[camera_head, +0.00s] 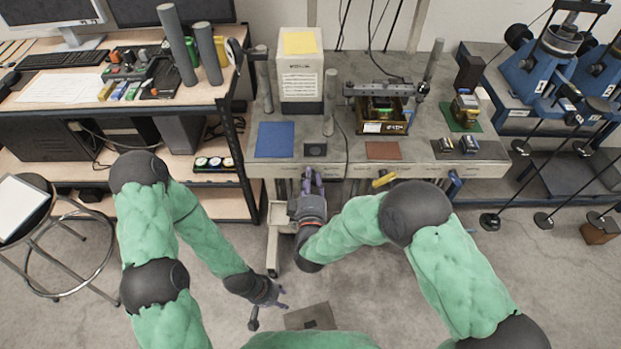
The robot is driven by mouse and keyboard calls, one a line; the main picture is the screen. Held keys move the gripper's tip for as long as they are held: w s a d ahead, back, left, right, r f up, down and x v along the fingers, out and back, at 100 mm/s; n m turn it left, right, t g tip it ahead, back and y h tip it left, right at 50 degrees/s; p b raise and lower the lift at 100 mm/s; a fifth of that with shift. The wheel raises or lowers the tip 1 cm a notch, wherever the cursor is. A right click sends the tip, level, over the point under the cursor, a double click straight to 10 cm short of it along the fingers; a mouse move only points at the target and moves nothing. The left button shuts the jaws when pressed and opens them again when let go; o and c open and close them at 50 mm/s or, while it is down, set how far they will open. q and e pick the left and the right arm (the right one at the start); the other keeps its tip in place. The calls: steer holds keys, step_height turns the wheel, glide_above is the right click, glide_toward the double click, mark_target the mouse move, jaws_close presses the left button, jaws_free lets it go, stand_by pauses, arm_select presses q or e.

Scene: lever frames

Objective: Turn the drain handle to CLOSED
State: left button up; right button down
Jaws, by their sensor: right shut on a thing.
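My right gripper (313,180) is at the front edge of the grey workbench (350,145), just below a small dark block (316,150). Its fingers point toward the bench and are shut on a small part there. The fingers and wrist mostly hide that part, so I cannot make out its shape or whether it is the drain handle. A short yellow handle-like piece (384,180) shows under the bench edge, right of this gripper and apart from it. No CLOSED marking is readable. My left gripper (281,297) hangs low over the floor, open and empty.
A blue mat (274,139), a white box-shaped machine (301,72) and a brown tray (383,127) are on the workbench. A wooden desk (60,130) is at left, a stool (20,205) before it. Blue-framed machines (545,70) stand at right. The floor in front is mostly clear.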

steer(key=shift+d, duration=0.15)
steer(key=c, duration=1)
jaws_free()
steer(key=shift+c, duration=0.2)
steer(key=s, duration=1.2)
steer(key=w+d+f+m+g+y, duration=0.1)
steer(key=d+f+m+g, duration=0.2)
steer(key=f, duration=0.5)
steer(key=d+f+m+g, duration=0.2)
steer(key=f+g, duration=0.3)
steer(key=f, duration=0.3)
steer(key=s+d+f+m+g+y, duration=0.1)
steer(key=s+d+f+m+g, duration=0.1)
steer(key=s, duration=0.5)
steer(key=s+d+f+m+g+y, duration=0.2)
steer(key=s+f+m+g, duration=0.2)
steer(key=s+f+g, duration=0.3)
step_height(320, 180, down, 2)
steer(key=shift+s+d+m+g, duration=0.3)
steer(key=shift+s, duration=0.1)
